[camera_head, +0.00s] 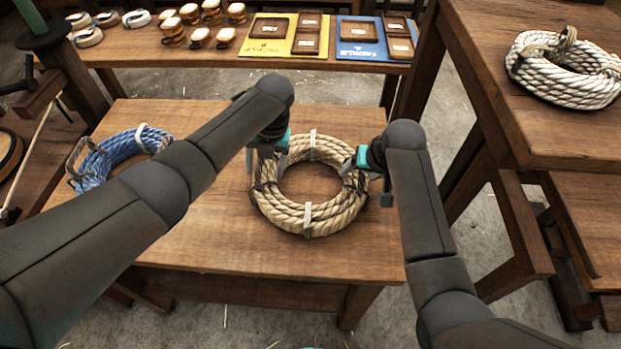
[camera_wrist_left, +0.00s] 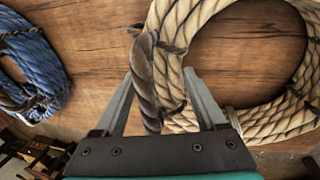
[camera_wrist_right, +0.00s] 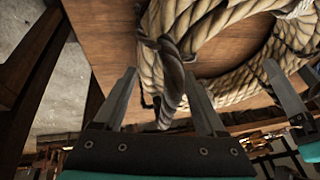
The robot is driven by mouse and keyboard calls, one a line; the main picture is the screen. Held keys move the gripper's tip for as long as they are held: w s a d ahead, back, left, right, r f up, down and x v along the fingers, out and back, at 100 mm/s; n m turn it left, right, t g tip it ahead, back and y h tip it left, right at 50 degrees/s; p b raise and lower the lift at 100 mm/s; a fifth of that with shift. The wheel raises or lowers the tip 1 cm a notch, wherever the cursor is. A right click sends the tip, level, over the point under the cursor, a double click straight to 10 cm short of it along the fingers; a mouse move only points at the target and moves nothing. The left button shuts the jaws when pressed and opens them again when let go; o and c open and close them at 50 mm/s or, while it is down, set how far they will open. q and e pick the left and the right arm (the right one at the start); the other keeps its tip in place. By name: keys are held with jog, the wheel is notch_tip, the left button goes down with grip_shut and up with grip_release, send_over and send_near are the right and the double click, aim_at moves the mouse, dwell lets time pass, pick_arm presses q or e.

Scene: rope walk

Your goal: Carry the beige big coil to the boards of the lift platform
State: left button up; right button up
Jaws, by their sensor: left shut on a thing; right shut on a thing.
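The beige big coil (camera_head: 312,215), bound with pale ties, lies flat on a wooden table and appears to rest on it. My left gripper (camera_head: 266,166) is shut on a dark rope handle at the coil's left side. In the left wrist view this handle (camera_wrist_left: 146,75) stands between the fingers. My right gripper (camera_head: 358,174) is shut on the handle at the right side. In the right wrist view that handle (camera_wrist_right: 170,78) lies between the fingers. I cannot make out the lift platform for certain.
A blue coil (camera_head: 125,150) lies at the table's left. A white coil (camera_head: 565,72) lies on a higher wooden stand at right, with lower boards (camera_head: 590,215) beneath it. A back bench holds small coils, twine spools, a yellow board (camera_head: 255,48) and a blue board (camera_head: 376,55).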

pick_arm(q)
grip_shut()
pick_arm(e)
grip_shut()
pick_arm(q)
jog(key=shift+w+r, duration=0.1)
jog(key=shift+r, duration=0.05)
pick_arm(e)
jog(key=shift+w+r, duration=0.1)
jog(key=shift+r, duration=0.1)
